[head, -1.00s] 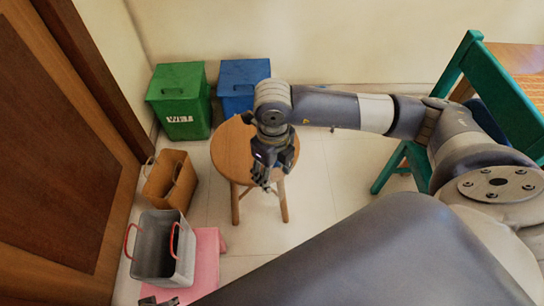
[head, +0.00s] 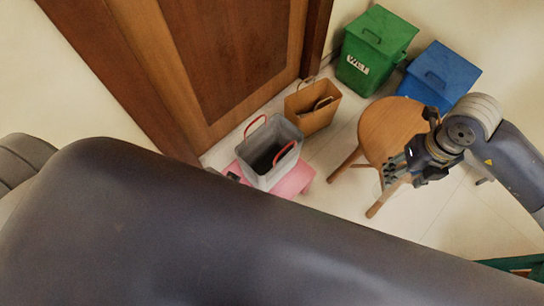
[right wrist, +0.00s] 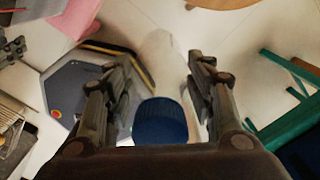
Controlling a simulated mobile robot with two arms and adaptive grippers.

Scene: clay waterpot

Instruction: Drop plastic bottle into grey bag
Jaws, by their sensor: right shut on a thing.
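The grey bag (head: 285,166) with red handles stands open and upright on a pink stool, in the middle of the head view. My right gripper (head: 392,170) is right of the bag, apart from it, in front of the wooden stool. In the right wrist view it is shut on the plastic bottle (right wrist: 160,75), a clear bottle with a blue cap near the palm. The bottle is hard to make out in the head view. Part of my left gripper (head: 232,177) seems to show beside the pink stool; my own dark arm hides most of it.
The pink stool (head: 293,184) is under the bag. A brown bag (head: 308,118) stands behind it on the floor. A round wooden stool (head: 388,130), a green bin (head: 376,45) and a blue bin (head: 440,75) are to the right. A wooden door (head: 220,60) is behind.

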